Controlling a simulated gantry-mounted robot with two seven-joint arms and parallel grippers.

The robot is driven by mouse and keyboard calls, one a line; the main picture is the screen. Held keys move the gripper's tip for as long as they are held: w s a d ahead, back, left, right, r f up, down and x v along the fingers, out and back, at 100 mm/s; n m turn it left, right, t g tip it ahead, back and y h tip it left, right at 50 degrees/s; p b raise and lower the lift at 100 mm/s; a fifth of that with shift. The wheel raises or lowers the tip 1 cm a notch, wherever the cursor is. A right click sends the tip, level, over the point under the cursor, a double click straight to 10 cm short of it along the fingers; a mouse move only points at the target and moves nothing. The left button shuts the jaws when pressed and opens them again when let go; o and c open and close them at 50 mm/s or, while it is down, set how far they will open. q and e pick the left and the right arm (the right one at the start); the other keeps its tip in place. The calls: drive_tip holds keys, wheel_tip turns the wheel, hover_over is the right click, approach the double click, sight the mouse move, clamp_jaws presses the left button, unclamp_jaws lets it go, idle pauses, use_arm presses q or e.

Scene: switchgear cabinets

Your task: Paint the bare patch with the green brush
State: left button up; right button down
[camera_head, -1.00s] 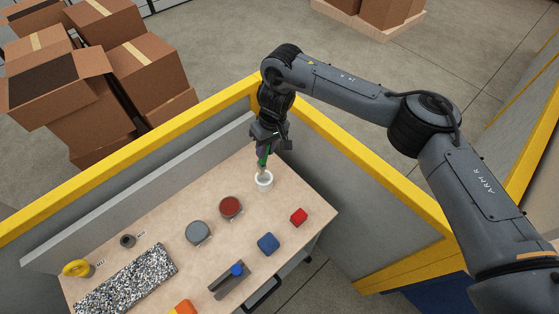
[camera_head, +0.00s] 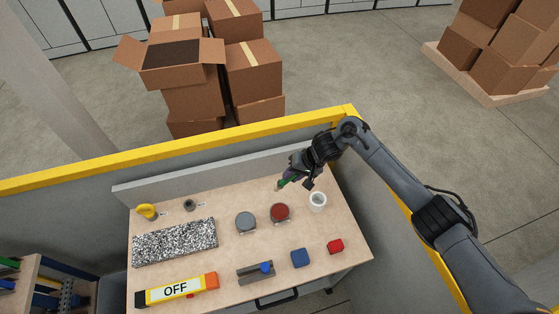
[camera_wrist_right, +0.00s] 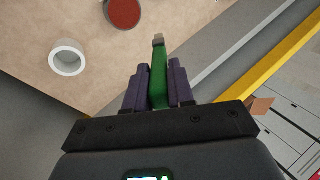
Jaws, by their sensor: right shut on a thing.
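My right gripper (camera_head: 297,178) is shut on the green brush (camera_head: 287,182), above the back right part of the table. The brush is tilted, with its pale tip pointing left and down. In the right wrist view the green handle (camera_wrist_right: 158,80) sits between the purple fingers, its tip away from the palm. A red-topped round tin (camera_head: 280,212) and a grey-topped one (camera_head: 245,222) stand nearby. The white cup (camera_head: 317,201) looks empty and stands to the right. I cannot make out a bare patch. My left gripper is not in view.
A speckled slab (camera_head: 174,242) lies on the left of the table (camera_head: 215,268). Yellow tape (camera_head: 147,211), an OFF sign (camera_head: 177,290), a grey holder (camera_head: 257,273), a blue block (camera_head: 300,258) and a red block (camera_head: 335,246) lie around. A yellow-topped wall (camera_head: 210,145) runs behind.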

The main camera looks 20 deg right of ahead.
drive_tip(key=s+f+y+b, duration=0.1)
drive_tip(key=s+f+b, duration=0.3)
drive_tip(key=f+b, duration=0.3)
drive_tip(key=shift+s+d+f+t+b, duration=0.3)
drive_tip(key=shift+d+f+t+b, duration=0.1)
drive_tip(key=shift+f, duration=1.6)
drive_tip(key=shift+f, duration=0.15)
drive_tip(key=shift+f, duration=0.35)
idle(0.9)
idle(0.7)
drive_tip(key=shift+f+p, duration=0.15)
drive_tip(key=shift+p, duration=0.35)
idle(0.5)
